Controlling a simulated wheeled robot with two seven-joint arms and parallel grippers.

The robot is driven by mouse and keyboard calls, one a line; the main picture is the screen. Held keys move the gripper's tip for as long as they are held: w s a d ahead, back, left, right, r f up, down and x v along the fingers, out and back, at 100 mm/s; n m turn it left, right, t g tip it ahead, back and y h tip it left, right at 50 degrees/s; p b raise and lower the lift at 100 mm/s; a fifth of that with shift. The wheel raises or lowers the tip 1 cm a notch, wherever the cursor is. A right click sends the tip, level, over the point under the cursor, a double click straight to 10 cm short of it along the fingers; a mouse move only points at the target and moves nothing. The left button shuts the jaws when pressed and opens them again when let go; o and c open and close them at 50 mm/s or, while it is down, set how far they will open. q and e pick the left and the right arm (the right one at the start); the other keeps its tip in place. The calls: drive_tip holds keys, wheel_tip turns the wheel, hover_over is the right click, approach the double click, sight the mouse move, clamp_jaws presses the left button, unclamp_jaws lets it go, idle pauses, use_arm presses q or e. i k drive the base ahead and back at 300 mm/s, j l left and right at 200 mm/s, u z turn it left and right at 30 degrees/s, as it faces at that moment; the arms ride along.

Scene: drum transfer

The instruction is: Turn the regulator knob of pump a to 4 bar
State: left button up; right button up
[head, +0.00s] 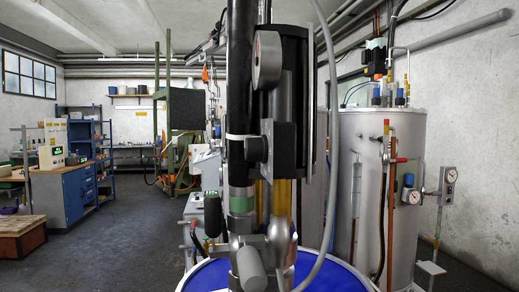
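A tall pump assembly (291,100) stands close in front of me, with a black vertical tube (240,90) beside it. A grey round part with a reddish face (267,60) sits high on the assembly, seen nearly edge-on; no scale on it can be read. A grey cylindrical part (250,268) sticks toward me low down. I cannot tell which part is the regulator knob, and no label for pump a is readable. A blue drum lid (330,276) lies under the assembly. Neither of my grippers is in view.
A grey hose (332,130) hangs at the pump's right. A large grey tank (399,140) with pipes and gauges (413,197) stands at the right. A blue cabinet (70,196) and a wooden-topped box (20,232) stand at the left. The floor between (120,240) is clear.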

sight(256, 148)
drive_tip(key=k+j+z, duration=0.25)
drive_tip(key=k+j, duration=0.15)
drive_tip(key=j, duration=0.2)
drive_tip(key=k+j, duration=0.2)
drive_tip(key=k+z, duration=0.05)
